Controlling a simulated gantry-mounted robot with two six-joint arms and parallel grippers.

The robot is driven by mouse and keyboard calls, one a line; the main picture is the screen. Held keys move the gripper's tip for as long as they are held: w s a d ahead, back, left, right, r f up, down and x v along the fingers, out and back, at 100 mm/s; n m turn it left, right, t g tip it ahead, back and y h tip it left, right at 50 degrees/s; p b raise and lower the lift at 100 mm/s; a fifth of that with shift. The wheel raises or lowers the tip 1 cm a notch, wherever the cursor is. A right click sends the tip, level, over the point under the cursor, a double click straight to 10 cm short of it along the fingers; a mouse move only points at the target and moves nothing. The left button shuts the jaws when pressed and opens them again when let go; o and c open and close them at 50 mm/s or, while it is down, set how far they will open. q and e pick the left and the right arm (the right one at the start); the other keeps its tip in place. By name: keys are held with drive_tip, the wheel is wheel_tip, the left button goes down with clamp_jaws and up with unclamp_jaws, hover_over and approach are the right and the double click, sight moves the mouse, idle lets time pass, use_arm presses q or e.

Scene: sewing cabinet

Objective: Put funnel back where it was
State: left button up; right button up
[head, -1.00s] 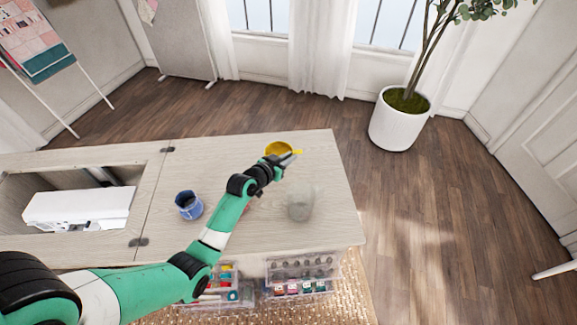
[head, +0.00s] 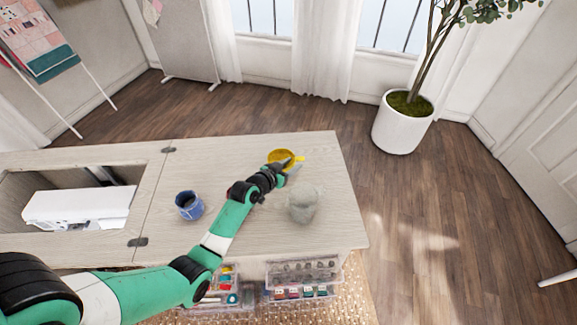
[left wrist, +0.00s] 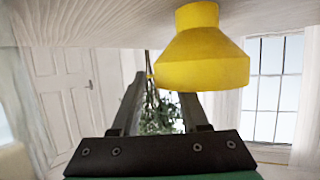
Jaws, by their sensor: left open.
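The yellow funnel (head: 281,155) is near the back right of the cabinet top, wide mouth up. In the left wrist view, where the cabinet top is at the upper edge, the funnel (left wrist: 202,60) has its narrow spout toward that surface. I cannot tell whether the spout touches it. My left gripper (head: 290,168) is at the funnel's near side. It is open, with both fingers (left wrist: 162,90) apart; the funnel overlaps the right-hand finger in that view. My right gripper is not in view.
A cloudy, see-through jar (head: 303,204) stands close to the left gripper, nearer the front. A dark blue cup (head: 189,206) stands left of my arm. The cabinet's open well (head: 68,190) with a white machine is at left. Clear boxes (head: 303,272) sit below the front edge.

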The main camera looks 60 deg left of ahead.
use_arm(q)
drive_tip(key=shift+s+d+r, duration=0.1)
drive_tip(key=shift+s+r, duration=0.15)
drive_tip(key=shift+r, duration=0.05)
drive_tip(key=p+v, duration=0.4)
drive_tip(key=v, duration=0.7)
drive_tip(key=shift+s+p, duration=0.2)
drive_tip(key=shift+p, duration=0.1)
drive_tip(key=shift+d, duration=0.15)
